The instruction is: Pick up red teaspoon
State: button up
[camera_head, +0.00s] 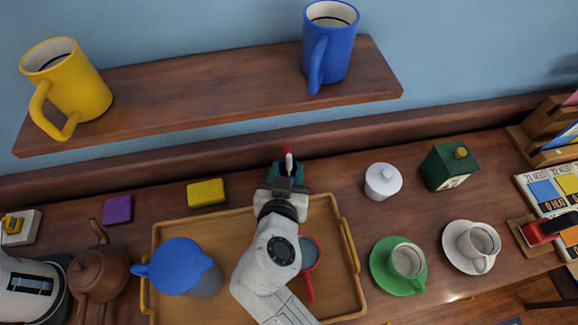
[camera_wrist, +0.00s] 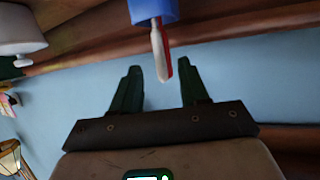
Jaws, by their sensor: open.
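My gripper (camera_wrist: 159,72) is open, its two dark fingers spread in the wrist view. A slim upright utensil with a red edge (camera_wrist: 168,52), seemingly the red teaspoon, sticks out of a blue holder (camera_wrist: 152,10), next to or behind a white handle (camera_wrist: 160,52). Their ends reach the gap between the fingertips, with no clear contact. In the head view my gripper (camera_head: 286,172) is over the back of the table near the wall ledge. A red and white tip (camera_head: 288,156) shows just past it; the holder is mostly hidden there.
A wooden tray (camera_head: 345,290) holds a blue-lidded jug (camera_head: 178,265) and a red-handled round item (camera_head: 309,258) beside my arm. A white lidded pot (camera_head: 383,181) and green house-shaped box (camera_head: 449,167) stand right. A shelf (camera_head: 205,90) with yellow and blue mugs overhangs behind.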

jog(key=shift+x, duration=1.3)
jog(key=shift+c, duration=0.2)
grip_shut()
